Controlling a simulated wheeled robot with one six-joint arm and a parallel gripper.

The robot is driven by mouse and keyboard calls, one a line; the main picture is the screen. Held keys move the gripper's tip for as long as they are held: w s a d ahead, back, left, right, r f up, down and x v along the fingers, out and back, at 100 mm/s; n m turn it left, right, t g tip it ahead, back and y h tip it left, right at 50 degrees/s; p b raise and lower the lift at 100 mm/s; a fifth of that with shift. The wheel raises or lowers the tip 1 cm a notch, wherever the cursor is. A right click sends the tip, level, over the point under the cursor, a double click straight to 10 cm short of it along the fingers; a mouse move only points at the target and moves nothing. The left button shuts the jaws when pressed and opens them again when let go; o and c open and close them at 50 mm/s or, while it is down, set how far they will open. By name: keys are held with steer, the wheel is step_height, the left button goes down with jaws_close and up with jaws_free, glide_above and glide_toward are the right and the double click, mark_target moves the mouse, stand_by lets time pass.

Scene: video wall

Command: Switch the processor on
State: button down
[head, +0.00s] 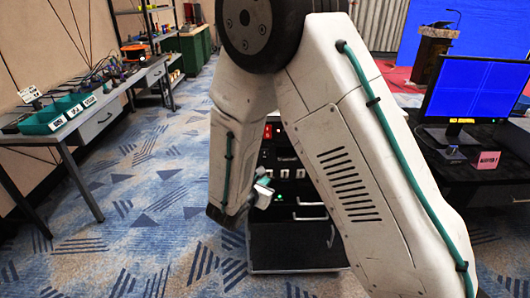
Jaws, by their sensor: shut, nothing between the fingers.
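A black equipment rack (296,247) stands on the carpet in the middle of the head view, partly hidden behind my arm. Its front has a small red lit part (268,131), a row of pale rectangular pieces (285,173), and a green light (279,198). I cannot read which unit is the processor or tell its switch. My gripper (263,191) shows small and pale at the end of my arm, in front of the rack's left side. It is shut and empty. I cannot tell whether it touches the rack.
A desk on the right carries a monitor with a blue screen (473,90) and a red sign (487,160). A workbench on the left holds green bins (52,117) and tools. A lectern (430,55) stands at the back. Carpet (150,200) left of the rack is clear.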

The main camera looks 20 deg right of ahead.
glide_toward(268, 154)
steer(key=shift+s+f+x, duration=0.15)
steer(key=shift+f+x, duration=0.05)
steer(key=shift+x, duration=1.05)
steer(key=shift+s+f+x, duration=0.15)
steer(key=shift+x, duration=1.1)
steer(key=shift+d, duration=0.15)
steer(key=shift+w+d+r, duration=0.1)
steer(key=shift+w+r, duration=0.05)
steer(key=shift+w, duration=0.2)
steer(key=shift+w+d+r, duration=0.1)
steer(key=shift+w, duration=0.25)
stand_by(0.5)
stand_by(0.3)
steer(key=shift+s+a+f, duration=0.2)
steer(key=shift+s+f, duration=0.05)
steer(key=shift+s, duration=0.5)
steer(key=shift+s+a+f, duration=0.25)
steer(key=shift+s, duration=0.5)
steer(key=shift+s+a+f, duration=0.25)
steer(key=shift+s, duration=0.55)
steer(key=shift+s+a+f, duration=0.25)
steer(key=shift+s, duration=0.5)
